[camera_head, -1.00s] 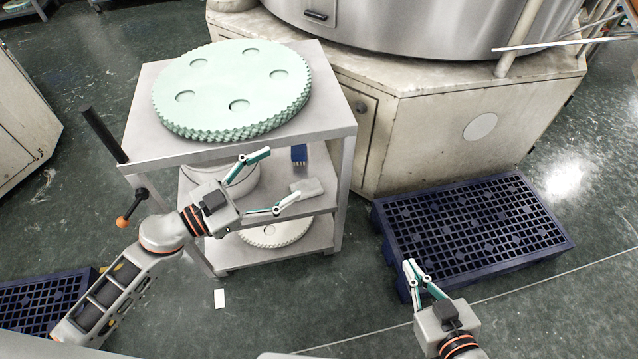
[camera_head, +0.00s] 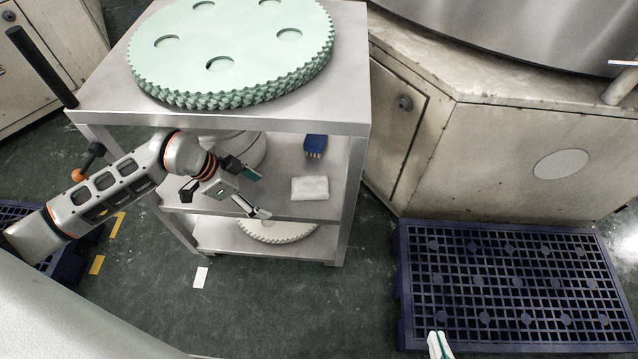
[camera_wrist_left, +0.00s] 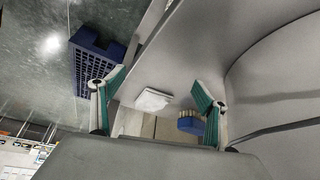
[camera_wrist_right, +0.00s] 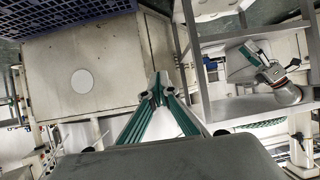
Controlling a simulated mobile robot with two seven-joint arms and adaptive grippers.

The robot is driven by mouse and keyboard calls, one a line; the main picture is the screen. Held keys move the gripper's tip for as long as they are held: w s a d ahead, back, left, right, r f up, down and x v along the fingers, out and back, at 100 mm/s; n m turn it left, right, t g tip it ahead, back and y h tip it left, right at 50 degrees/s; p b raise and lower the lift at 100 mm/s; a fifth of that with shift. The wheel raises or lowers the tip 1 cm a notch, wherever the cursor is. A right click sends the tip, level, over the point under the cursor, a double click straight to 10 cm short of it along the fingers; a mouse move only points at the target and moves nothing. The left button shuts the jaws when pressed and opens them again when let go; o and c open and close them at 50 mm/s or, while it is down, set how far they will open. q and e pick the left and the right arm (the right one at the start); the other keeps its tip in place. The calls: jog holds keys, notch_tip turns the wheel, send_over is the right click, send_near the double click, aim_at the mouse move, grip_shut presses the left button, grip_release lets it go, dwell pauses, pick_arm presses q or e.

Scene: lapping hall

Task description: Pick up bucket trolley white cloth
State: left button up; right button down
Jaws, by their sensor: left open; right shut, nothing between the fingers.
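The white cloth (camera_head: 310,188) lies folded on the middle shelf of the grey metal trolley (camera_head: 330,132), near its right front. It also shows in the left wrist view (camera_wrist_left: 153,99), between the open fingers but farther off. My left gripper (camera_head: 262,193) is open and empty, to the left of the cloth and apart from it, at the trolley's front. My right gripper (camera_head: 437,345) is shut and empty at the bottom of the head view, over the front of the blue pallet. Its closed fingers show in the right wrist view (camera_wrist_right: 158,88).
A blue brush (camera_head: 315,146) stands behind the cloth. A white bucket (camera_head: 243,150) is on the same shelf, partly hidden by my left arm. Green toothed discs (camera_head: 235,55) lie on top. A blue pallet (camera_head: 510,280) lies right of the trolley. The trolley's top overhangs the shelf.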

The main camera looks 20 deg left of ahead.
aim_at(307, 185)
pick_arm(q)
jog(key=w+d, duration=0.1)
jog(key=d, duration=0.1)
jog(key=w+d+b, duration=0.1)
jog(key=w+d, duration=0.1)
jog(key=shift+w+d+f, duration=0.1)
jog(key=shift+w+d, duration=0.15)
jog(key=shift+w, duration=0.05)
jog(key=shift+w+d, duration=0.45)
jog(key=shift+d, duration=0.1)
jog(key=w+d, duration=0.1)
jog(key=d, duration=0.1)
jog(key=w+d+b, duration=0.1)
jog(key=w, duration=0.1)
jog(key=shift+d+b, duration=0.3)
jog(key=shift+d, duration=0.1)
jog(key=shift+d+f+b, duration=0.15)
jog(key=shift+f+b, duration=0.25)
jog(key=shift+f, duration=0.2)
jog(key=shift+w+r, duration=0.1)
jog(key=shift+r, duration=0.1)
jog(key=c, duration=1.1)
jog(key=shift+c, duration=0.3)
pick_arm(e)
jog(key=a+m, duration=0.1)
jog(key=a+r+m, duration=0.1)
jog(key=a, duration=0.1)
jog(key=shift+w+t+y, duration=0.15)
jog(key=shift+t+y, duration=0.15)
jog(key=shift+y, duration=0.1)
